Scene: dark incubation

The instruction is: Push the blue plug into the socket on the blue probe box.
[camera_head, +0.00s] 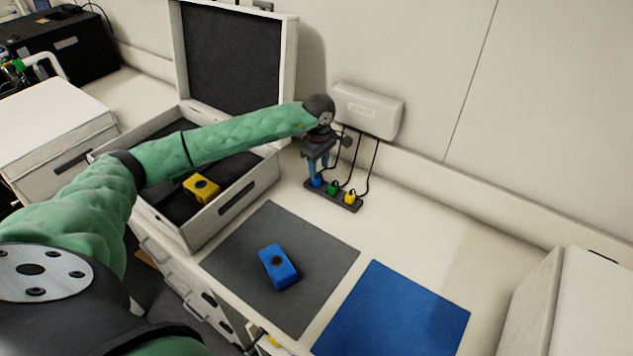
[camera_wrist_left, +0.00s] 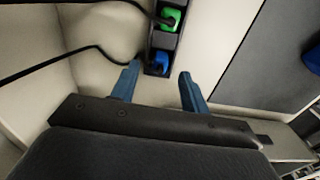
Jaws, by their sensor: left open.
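The blue plug (camera_head: 316,182) stands in the left end of the black plug holder (camera_head: 336,197) at the back of the bench. In the left wrist view the blue plug (camera_wrist_left: 160,62) lies between and just beyond the blue fingertips. My left gripper (camera_head: 317,172) is open, pointing down at the plug; its fingers (camera_wrist_left: 155,80) are apart and seem not to touch it. The blue probe box (camera_head: 280,267), with a dark round socket on top, lies on the grey mat (camera_head: 320,234). My right gripper is in neither view.
Green (camera_head: 333,188) and yellow (camera_head: 350,197) plugs stand beside the blue one, with black cables to the white wall box (camera_head: 367,109). A yellow box (camera_head: 201,187) sits in the open case (camera_head: 232,200). The blue mat (camera_head: 400,310) is clear.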

